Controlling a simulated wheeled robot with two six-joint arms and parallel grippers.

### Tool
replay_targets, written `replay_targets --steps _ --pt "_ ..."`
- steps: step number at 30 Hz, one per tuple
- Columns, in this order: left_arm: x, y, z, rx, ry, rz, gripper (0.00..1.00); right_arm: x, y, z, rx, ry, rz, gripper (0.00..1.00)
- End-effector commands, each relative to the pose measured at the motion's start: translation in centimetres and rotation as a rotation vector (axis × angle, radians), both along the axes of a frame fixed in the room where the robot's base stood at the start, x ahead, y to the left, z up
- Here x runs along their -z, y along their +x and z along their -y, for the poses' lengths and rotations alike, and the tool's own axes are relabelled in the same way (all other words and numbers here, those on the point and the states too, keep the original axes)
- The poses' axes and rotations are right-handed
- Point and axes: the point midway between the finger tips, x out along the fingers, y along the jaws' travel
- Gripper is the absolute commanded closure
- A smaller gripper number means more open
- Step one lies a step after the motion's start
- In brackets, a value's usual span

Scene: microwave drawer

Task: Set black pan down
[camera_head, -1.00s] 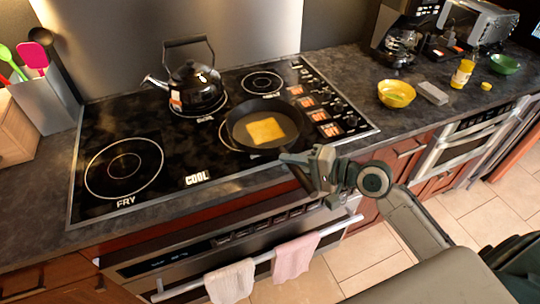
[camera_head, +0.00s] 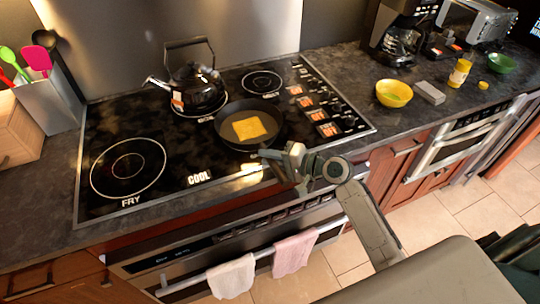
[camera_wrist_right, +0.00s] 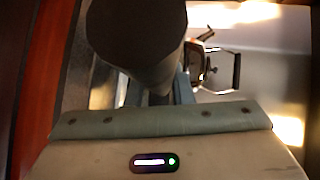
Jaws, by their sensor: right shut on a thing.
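The black pan (camera_head: 234,112) is over the right part of the black cooktop (camera_head: 185,196), in front and to the right of the kettle. A yellow square slice (camera_head: 249,128) lies in it. My right gripper (camera_head: 275,158) is at the pan's near side, shut on its handle; the handle is mostly hidden by the gripper. In the right wrist view a large dark shape (camera_wrist_right: 137,35), likely the pan handle, fills the space between the fingers. I cannot tell whether the pan touches the cooktop. My left gripper is not in view.
A black kettle (camera_head: 198,90) stands behind the pan. The burner marked FRY (camera_head: 128,168) at left is bare, as is the back right burner (camera_head: 261,82). A yellow bowl (camera_head: 394,93) and grey block (camera_head: 430,92) sit on the right counter. Towels (camera_head: 231,277) hang on the oven handle.

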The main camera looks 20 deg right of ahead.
Motion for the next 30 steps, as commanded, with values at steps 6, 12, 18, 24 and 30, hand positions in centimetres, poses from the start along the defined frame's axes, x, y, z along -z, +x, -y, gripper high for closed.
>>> replay_targets --steps 6,12,18,24,30 --pt "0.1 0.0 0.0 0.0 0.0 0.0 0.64 -0.2 0.1 0.0 0.0 0.001 0.006 1.0" --pt "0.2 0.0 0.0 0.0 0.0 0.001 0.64 0.2 0.0 0.0 0.0 0.001 0.001 0.58" --pt "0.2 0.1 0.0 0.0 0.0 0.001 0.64 0.2 0.0 0.0 0.0 0.001 0.001 0.58" --pt "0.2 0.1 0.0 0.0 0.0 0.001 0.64 0.0 -0.2 0.3 0.001 -0.002 0.001 0.58" --pt "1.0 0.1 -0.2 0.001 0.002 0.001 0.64 -0.4 -2.1 2.0 -0.001 -0.006 0.002 0.58"
